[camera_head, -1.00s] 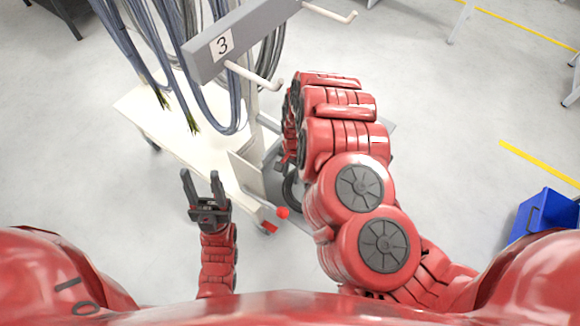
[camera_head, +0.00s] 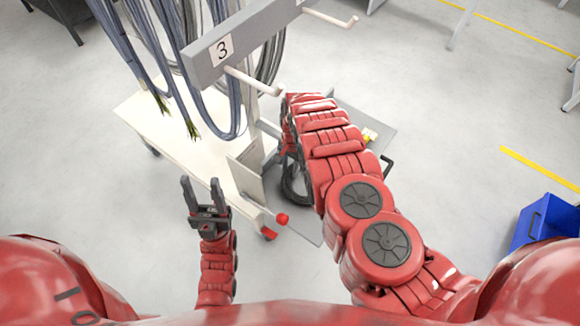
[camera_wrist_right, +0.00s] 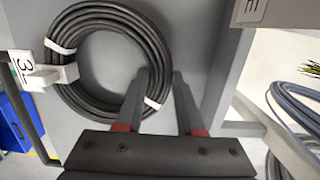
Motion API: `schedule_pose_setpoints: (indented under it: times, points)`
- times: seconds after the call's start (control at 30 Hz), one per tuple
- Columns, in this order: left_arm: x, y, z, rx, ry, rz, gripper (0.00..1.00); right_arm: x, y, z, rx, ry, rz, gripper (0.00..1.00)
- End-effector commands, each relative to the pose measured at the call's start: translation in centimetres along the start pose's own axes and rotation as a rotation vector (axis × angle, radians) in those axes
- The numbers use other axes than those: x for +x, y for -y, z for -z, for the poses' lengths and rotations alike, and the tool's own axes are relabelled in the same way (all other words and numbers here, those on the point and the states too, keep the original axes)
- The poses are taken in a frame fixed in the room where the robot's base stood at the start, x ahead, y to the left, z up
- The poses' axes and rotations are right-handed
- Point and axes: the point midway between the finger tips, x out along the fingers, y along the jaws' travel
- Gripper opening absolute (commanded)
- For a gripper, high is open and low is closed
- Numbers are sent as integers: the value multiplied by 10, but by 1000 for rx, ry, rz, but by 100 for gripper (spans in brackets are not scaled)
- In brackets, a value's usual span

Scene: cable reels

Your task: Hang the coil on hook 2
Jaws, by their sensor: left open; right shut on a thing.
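The black coil (camera_wrist_right: 75,95), bound with white ties, fills the left and centre of the right wrist view. My right gripper (camera_wrist_right: 160,78) is around its right side, shut on it. In the head view my right arm mostly hides this gripper; part of the dark coil (camera_head: 291,190) shows beside the arm, low by the cart. My left gripper (camera_head: 206,200) is open and empty. Hook 2 is not identifiable by a visible label.
A grey rack beam (camera_head: 200,62) labelled 3 carries a white hook (camera_head: 252,82) and another white hook (camera_head: 330,18) further right. Blue-grey cables (camera_head: 130,45) hang at left over a cream cart (camera_head: 180,130). A blue bin (camera_head: 543,222) stands at right, with open floor between.

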Motion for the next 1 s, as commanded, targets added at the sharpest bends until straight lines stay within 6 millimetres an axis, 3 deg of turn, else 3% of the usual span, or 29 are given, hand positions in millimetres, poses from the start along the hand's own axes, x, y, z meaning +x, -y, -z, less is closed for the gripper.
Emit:
schedule_pose_setpoints:
  times: [0.4,0.43,0.57,0.6,1.0]
  points:
    - [6,0,1,0,0,0,50,6,0,1,1,0,2,0]
    - [6,0,1,0,0,0,50,7,0,1,1,0,2,40]
    - [6,0,1,0,0,0,50,7,0,0,1,0,1,64]
    - [6,0,1,0,0,0,50,7,0,0,0,0,1,67]
    - [3,0,0,0,0,0,50,14,-1,1,0,1,-1,67]
